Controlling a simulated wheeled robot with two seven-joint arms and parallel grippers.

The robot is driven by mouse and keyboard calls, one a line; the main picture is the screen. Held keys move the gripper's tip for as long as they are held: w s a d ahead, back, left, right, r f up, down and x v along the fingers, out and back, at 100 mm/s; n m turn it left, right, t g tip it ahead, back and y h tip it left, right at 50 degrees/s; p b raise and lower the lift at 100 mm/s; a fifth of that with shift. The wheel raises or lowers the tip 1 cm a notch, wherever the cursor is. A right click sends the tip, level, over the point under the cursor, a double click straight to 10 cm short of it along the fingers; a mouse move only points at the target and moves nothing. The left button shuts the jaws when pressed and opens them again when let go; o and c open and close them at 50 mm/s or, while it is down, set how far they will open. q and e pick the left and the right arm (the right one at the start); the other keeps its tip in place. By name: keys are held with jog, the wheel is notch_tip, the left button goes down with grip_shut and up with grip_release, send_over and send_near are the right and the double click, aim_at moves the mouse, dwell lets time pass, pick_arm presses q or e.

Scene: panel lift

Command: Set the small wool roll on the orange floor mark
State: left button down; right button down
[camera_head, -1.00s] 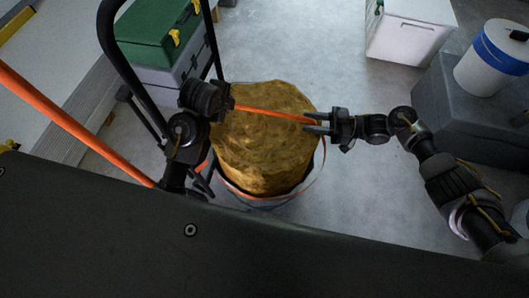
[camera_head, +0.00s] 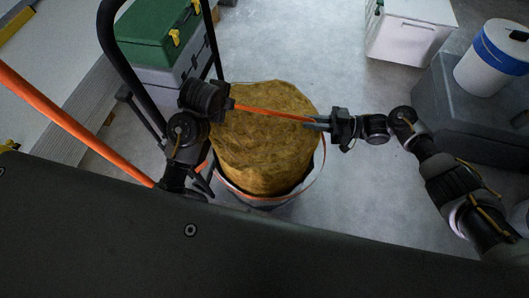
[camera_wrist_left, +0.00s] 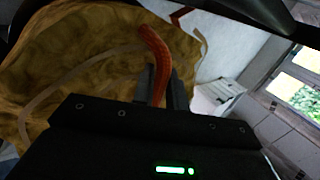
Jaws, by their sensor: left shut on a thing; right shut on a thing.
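The wool roll (camera_head: 262,140) is a yellow-brown bundle standing upright in the middle of the head view, its lower end in a dark-lined round container or wrap (camera_head: 270,198). An orange strap (camera_head: 272,113) runs across its upper part. My right gripper (camera_head: 318,123) is shut on the strap at the roll's right side. My left gripper (camera_wrist_left: 157,90) is shut on the orange strap (camera_wrist_left: 155,50) close against the wool in the left wrist view. In the head view my left arm hides its fingertips. I cannot make out the orange floor mark.
A hand truck with a black frame (camera_head: 106,40) stands at left beside a green-lidded box (camera_head: 150,35). A white box (camera_head: 408,38) is at the back right. A grey bin (camera_head: 440,105) carries a white bucket with a blue band (camera_head: 490,62). Grey floor (camera_head: 290,45) is clear behind the roll.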

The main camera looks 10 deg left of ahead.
dwell(0.7)
